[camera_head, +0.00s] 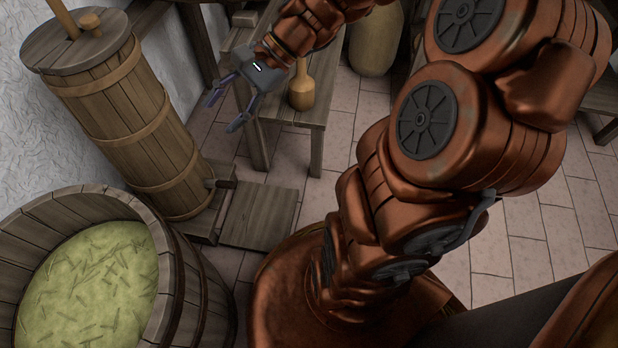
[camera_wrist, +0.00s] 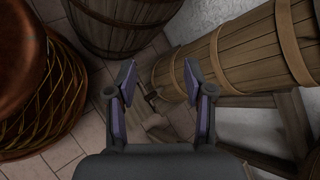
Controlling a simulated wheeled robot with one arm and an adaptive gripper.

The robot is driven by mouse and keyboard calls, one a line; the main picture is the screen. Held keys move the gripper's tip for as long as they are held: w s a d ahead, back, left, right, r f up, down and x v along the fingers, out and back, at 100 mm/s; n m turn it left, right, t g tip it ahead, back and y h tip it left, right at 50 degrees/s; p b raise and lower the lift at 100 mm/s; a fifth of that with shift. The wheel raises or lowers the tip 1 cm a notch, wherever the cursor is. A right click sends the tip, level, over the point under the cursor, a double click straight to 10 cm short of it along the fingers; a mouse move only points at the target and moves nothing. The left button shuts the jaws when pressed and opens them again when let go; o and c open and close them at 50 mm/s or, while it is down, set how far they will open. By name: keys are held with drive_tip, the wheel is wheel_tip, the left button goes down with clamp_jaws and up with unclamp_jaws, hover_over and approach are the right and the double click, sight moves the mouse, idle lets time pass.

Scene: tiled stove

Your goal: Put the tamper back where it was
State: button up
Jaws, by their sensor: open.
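The tamper (camera_head: 302,88), a pale wooden tool with a wide rounded bottom and a narrow neck, stands upright on a wooden bench (camera_head: 312,117) in the head view. My gripper (camera_head: 221,112) is open and empty, left of the tamper and apart from it, beside the tall barrel. In the wrist view, my gripper (camera_wrist: 159,80) also shows its two purple-padded fingers spread, with nothing between them. I cannot make out the tamper in the wrist view.
A tall lidded barrel (camera_head: 140,120) with a spigot stands at the left. A low wooden platform (camera_head: 259,216) lies by its foot. A large tub (camera_head: 190,295) of green shreds fills the lower left. A rounded vessel (camera_head: 376,40) stands behind the bench. Tiled floor (camera_head: 515,240) is clear at right.

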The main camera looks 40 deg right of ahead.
drive_tip(key=s+a+f+n+g+h, duration=0.2)
drive_tip(key=s+n, duration=0.1)
drive_tip(key=s, duration=0.2)
drive_tip(key=s+a+f+n+g+h, duration=0.2)
drive_tip(key=s+f+n, duration=0.15)
drive_tip(key=s, duration=0.25)
drive_tip(key=s+d+f+n+g+h, duration=0.1)
drive_tip(key=s+d+n+h, duration=0.5)
drive_tip(key=s, duration=0.3)
drive_tip(key=shift+s+d+f+n+g, duration=0.2)
drive_tip(key=shift+s+f+n+g, duration=0.15)
drive_tip(key=shift+n, duration=0.3)
drive_tip(key=shift+r, duration=0.1)
wheel_tip(320, 180, up, 40)
drive_tip(key=t+p, duration=0.2)
drive_tip(key=p, duration=3.6)
drive_tip(key=shift+w, duration=0.4)
drive_tip(key=shift+d, duration=0.1)
drive_tip(key=shift+c, duration=0.3)
